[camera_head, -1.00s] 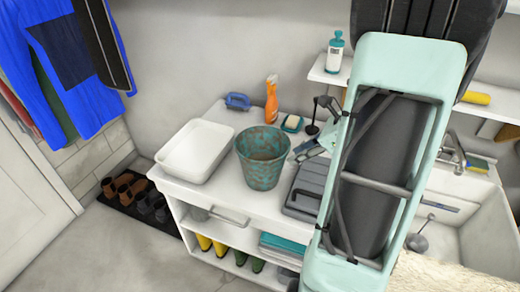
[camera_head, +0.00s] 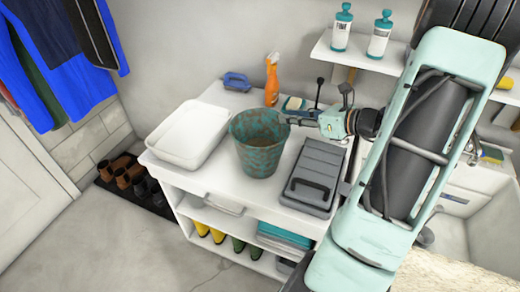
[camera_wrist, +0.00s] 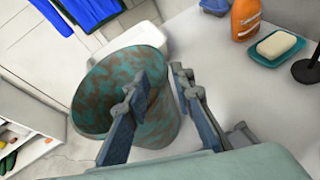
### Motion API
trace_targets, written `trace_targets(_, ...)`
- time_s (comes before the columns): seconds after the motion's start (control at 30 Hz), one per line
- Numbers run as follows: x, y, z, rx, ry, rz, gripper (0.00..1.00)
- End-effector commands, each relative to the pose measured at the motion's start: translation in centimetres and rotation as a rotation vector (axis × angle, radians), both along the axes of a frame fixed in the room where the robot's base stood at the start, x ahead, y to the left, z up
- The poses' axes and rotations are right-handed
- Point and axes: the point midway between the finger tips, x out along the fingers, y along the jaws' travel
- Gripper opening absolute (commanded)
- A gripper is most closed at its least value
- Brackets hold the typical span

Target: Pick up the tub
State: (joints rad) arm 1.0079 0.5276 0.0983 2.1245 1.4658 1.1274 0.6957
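The tub (camera_head: 262,158) is a round, bucket-like vessel, mottled teal and rusty brown. It stands upright and open on the white counter. In the wrist view the tub (camera_wrist: 100,88) fills the left middle. My gripper (camera_head: 291,119) comes in from the right, with its tips at the tub's right rim. In the wrist view my gripper (camera_wrist: 160,82) is open. Its left finger overlaps the tub's mouth and its right finger lies just outside the wall. I cannot tell whether either finger touches it.
A white rectangular basin (camera_head: 190,134) stands left of the tub. A grey toolbox (camera_head: 313,176) is close on its right. Behind are an orange spray bottle (camera_head: 272,80), a blue brush (camera_head: 237,82) and a soap dish (camera_wrist: 277,48). The counter's front edge is clear.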

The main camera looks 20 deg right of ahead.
Motion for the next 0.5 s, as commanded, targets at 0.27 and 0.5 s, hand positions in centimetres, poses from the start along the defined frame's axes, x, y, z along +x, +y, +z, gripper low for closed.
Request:
trace_targets(0.27, 2.8, 1.7, -1.4, 0.001, 0.000, 0.005, 0.22)
trace_targets(0.5, 4.2, 2.5, -2.0, -0.001, 0.000, 0.001, 0.22)
